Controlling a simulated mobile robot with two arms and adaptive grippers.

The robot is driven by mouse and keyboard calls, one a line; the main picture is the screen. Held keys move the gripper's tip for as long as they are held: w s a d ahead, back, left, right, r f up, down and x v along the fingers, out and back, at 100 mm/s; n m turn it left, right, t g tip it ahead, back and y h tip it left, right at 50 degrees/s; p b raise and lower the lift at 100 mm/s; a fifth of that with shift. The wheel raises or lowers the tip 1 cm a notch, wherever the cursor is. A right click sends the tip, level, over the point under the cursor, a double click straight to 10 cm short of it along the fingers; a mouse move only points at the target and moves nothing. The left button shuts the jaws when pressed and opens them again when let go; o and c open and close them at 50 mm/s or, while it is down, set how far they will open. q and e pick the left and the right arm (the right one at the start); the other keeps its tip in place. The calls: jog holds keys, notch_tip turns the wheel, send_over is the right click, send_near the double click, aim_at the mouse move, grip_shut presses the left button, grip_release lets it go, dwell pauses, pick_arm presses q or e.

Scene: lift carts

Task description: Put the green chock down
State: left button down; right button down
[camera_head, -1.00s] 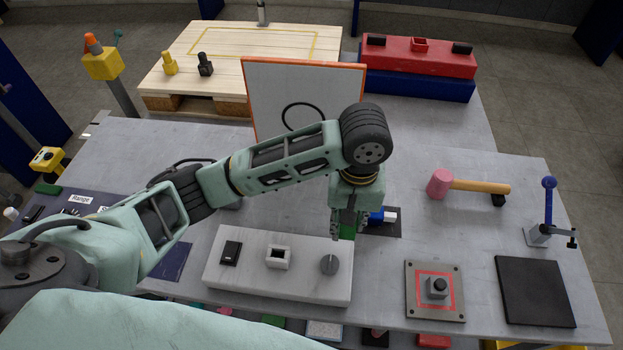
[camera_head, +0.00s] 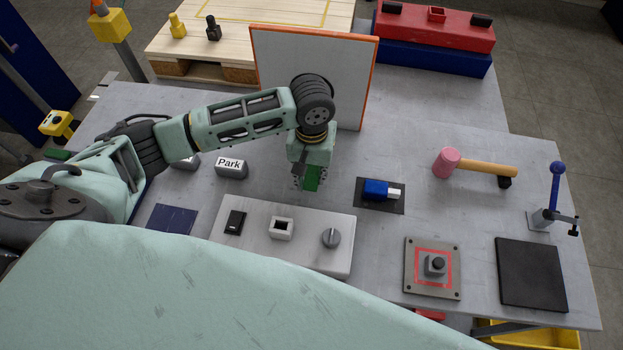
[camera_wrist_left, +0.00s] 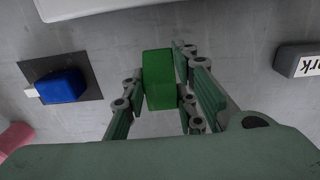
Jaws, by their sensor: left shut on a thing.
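The green chock (camera_head: 312,180) is in my left gripper (camera_head: 308,185), which points down over the grey table (camera_head: 420,230). In the left wrist view the green chock (camera_wrist_left: 158,80) sits between the two fingers of the left gripper (camera_wrist_left: 165,100). The gripper is over the table behind the white switch panel. I cannot tell whether the chock touches the table. My right gripper is not in view.
The white panel (camera_head: 220,255) is in front, with a switch, a socket and a knob. A blue block (camera_head: 376,189) on a dark pad is to the right, a grey "Park" block (camera_head: 231,169) to the left. An orange-framed board (camera_head: 345,80) stands behind. Bare table lies around the gripper.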

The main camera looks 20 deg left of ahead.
aim_at(311, 182)
pick_arm(q)
notch_tip(311, 182, down, 4)
jog(key=shift+r+p, duration=0.25)
jog(key=shift+p, duration=0.05)
jog(key=shift+f, duration=0.2)
jog(key=shift+f, duration=0.15)
jog(key=c, duration=1.4)
grip_release()
